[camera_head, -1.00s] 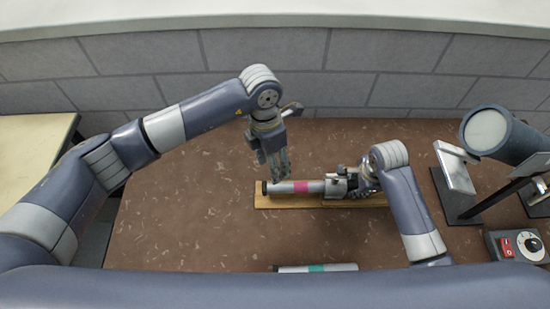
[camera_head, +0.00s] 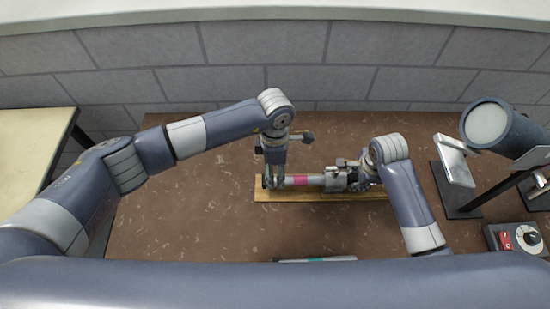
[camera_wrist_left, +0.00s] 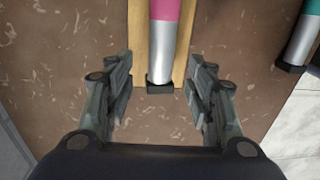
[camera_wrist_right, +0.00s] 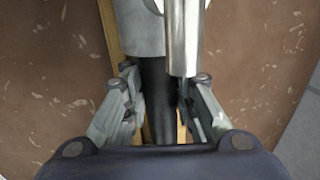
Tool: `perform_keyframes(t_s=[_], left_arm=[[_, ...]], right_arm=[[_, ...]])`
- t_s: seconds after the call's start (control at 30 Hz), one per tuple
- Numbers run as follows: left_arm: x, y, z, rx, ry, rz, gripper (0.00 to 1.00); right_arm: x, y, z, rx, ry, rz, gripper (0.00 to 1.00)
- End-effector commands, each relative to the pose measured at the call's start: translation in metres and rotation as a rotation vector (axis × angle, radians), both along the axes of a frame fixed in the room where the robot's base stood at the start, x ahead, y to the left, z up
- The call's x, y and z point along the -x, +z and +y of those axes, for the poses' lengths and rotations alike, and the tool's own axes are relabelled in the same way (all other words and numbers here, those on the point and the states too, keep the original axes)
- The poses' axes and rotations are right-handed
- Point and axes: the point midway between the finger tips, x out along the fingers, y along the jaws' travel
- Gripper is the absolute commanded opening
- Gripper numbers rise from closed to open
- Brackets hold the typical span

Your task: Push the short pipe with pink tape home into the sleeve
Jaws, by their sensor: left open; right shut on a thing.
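The short pipe with pink tape (camera_head: 300,181) lies along a wooden board (camera_head: 260,196), with its right end at the grey sleeve (camera_head: 334,181). How deep it sits in the sleeve cannot be told. My left gripper (camera_head: 274,184) is open, pointing down at the pipe's left end. In the left wrist view, the pipe (camera_wrist_left: 161,45) has a dark end cap (camera_wrist_left: 160,85), which lies between the spread fingers (camera_wrist_left: 160,92), apart from both. My right gripper (camera_wrist_right: 158,108) is shut on a black cylindrical part (camera_wrist_right: 155,85) at the sleeve's right side. A shiny metal cylinder (camera_wrist_right: 183,40) partly covers the view there.
A pipe with teal tape (camera_head: 316,259) lies near the front, partly hidden by my body. A lamp-like cylinder (camera_head: 490,125), a tilted metal plate (camera_head: 454,160) and a control box (camera_head: 515,240) stand at the right. The brown table is clear left of the board.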

Motion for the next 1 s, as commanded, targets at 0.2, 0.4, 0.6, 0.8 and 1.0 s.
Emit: perform_keyframes(t_s=[0.2,0.4,0.6,0.8,1.0], left_arm=[[0.002,-0.029,-0.001,0.0,0.001,0.001,0.5],[0.003,-0.038,0.0,0.0,0.0,-0.001,0.5],[0.003,-0.039,0.0,0.0,0.0,-0.001,0.5],[0.002,-0.039,0.0,0.0,0.0,-0.001,0.13],[0.002,-0.039,0.0,0.0,0.001,-0.001,0.0]], right_arm=[[-0.001,0.001,0.0,-0.001,0.0,-0.004,0.0],[-0.001,0.001,0.0,-0.001,0.0,-0.004,0.0],[-0.001,0.001,0.0,-0.001,0.0,-0.004,0.0],[-0.001,0.001,0.0,-0.001,0.0,-0.004,0.0],[-0.001,0.001,0.0,-0.001,0.0,-0.004,0.0]])
